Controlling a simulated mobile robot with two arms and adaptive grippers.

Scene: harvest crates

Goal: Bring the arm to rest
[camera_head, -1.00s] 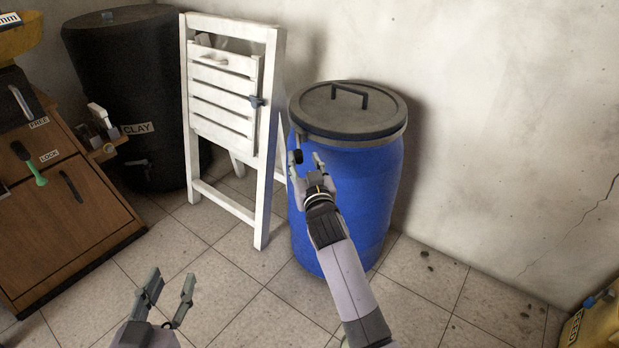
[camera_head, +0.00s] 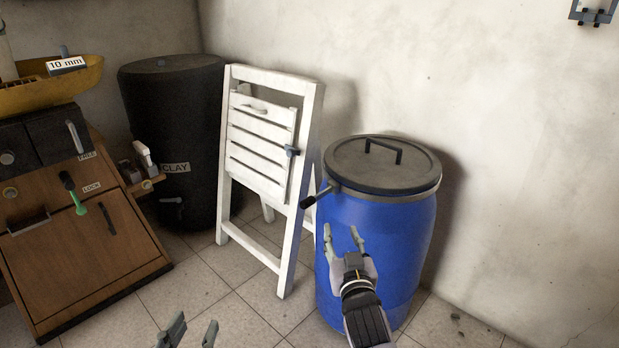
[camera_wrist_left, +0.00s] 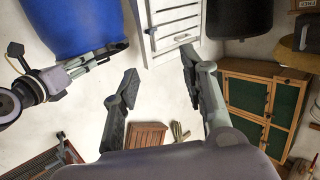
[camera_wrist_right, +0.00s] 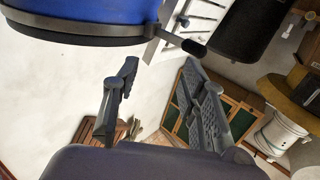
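My right gripper (camera_head: 343,240) is open and empty in the head view, in front of the blue barrel (camera_head: 372,250). Its two fingers stand apart in the right wrist view (camera_wrist_right: 155,85), with nothing between them. The barrel has a grey lid (camera_head: 382,165) with a dark handle and a clamp lever (camera_head: 318,196) sticking out to the left. My left gripper (camera_head: 190,332) shows only its fingertips at the bottom edge of the head view. It is open and empty in the left wrist view (camera_wrist_left: 155,85).
A white folding step ladder (camera_head: 232,185) stands left of the barrel. Behind it is a black barrel labelled CLAY (camera_head: 175,120). A wooden cabinet (camera_head: 75,250) with handles and a yellow boat-shaped tray (camera_head: 50,90) is at the left. Tiled floor (camera_head: 190,290) lies clear in front.

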